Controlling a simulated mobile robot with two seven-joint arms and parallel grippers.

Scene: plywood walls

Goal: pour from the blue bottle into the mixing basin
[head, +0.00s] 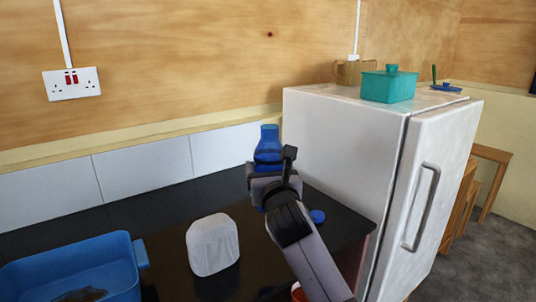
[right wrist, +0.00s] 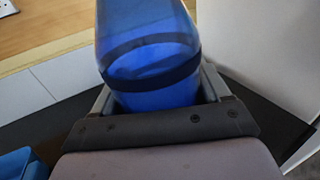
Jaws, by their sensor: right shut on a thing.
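The blue bottle (head: 268,146) is upright in the head view, its lower part hidden behind my right gripper (head: 268,180). My right gripper is shut on the bottle. In the right wrist view the bottle (right wrist: 150,60) fills the space between the fingers of the gripper (right wrist: 160,100), with a dark band around it. The blue mixing basin (head: 125,262) is on the black counter at the lower left of the head view, with a dark thing lying in it. A corner of the basin (right wrist: 22,165) shows at the lower left in the right wrist view. My left gripper is not in view.
A white rounded block (head: 213,245) stands on the counter (head: 165,215) between basin and arm. A small blue disc (head: 317,216) lies right of my gripper. A white fridge (head: 345,140) closes off the right side, with a teal pot (head: 388,86) on top.

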